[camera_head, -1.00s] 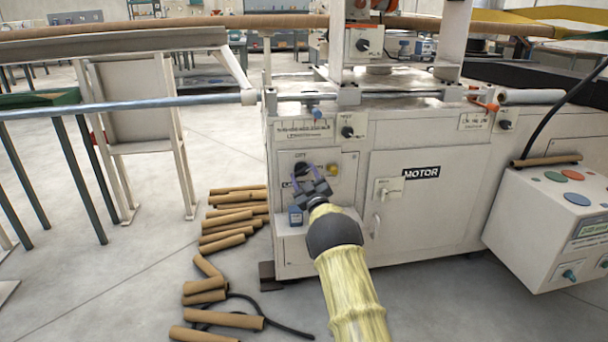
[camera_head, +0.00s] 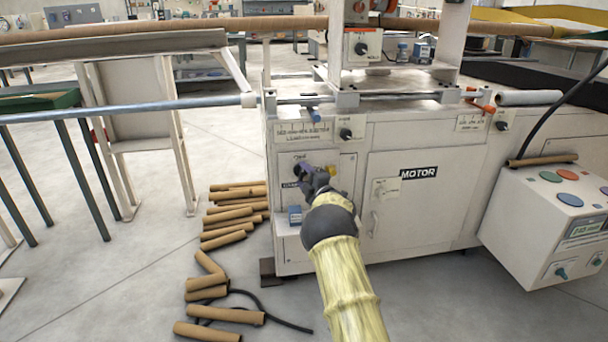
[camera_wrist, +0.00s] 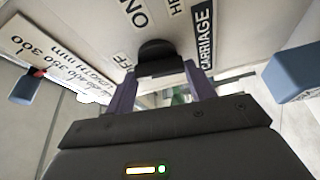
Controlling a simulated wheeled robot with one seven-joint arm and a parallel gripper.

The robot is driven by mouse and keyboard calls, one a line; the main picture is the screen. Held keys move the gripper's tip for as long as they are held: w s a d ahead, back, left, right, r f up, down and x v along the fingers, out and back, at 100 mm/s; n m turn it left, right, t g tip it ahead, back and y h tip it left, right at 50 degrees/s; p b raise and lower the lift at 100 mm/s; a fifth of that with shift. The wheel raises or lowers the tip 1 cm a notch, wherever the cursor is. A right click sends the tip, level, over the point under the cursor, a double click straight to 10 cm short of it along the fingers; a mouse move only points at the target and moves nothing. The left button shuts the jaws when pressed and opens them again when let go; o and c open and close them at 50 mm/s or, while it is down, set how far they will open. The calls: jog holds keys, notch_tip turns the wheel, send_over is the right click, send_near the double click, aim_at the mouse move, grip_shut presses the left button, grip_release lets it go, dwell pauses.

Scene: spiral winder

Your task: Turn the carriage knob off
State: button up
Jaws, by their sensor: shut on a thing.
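The carriage knob (camera_wrist: 157,52) is a dark round knob on the machine's pale front panel, beside the black CARRIAGE label (camera_wrist: 205,35). ON and OFF labels stand to its left in the wrist view. My gripper (camera_wrist: 158,78) is shut on the knob, with one purple finger on each side of it. In the head view, my gripper (camera_head: 304,172) is at the panel and mostly covers the knob. I cannot tell which label the knob points to.
A blue block (camera_head: 295,215) sits just below the panel; it also shows at the wrist view's right (camera_wrist: 292,75). A yellow button (camera_head: 331,171) is right of my fingers. Cardboard tubes (camera_head: 226,237) lie on the floor at left. A motor door handle (camera_head: 374,222) stands at right.

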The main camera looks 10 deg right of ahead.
jog(key=shift+a+n+g, duration=0.1)
jog(key=shift+n+g, duration=0.2)
jog(key=shift+n, duration=0.5)
jog(key=shift+p, duration=0.3)
jog(key=o, duration=1)
jog(key=shift+s+d, duration=0.25)
jog(key=shift+s, duration=0.15)
jog(key=p+v, duration=0.5)
jog(key=v, duration=1.1)
jog(key=shift+s, duration=0.3)
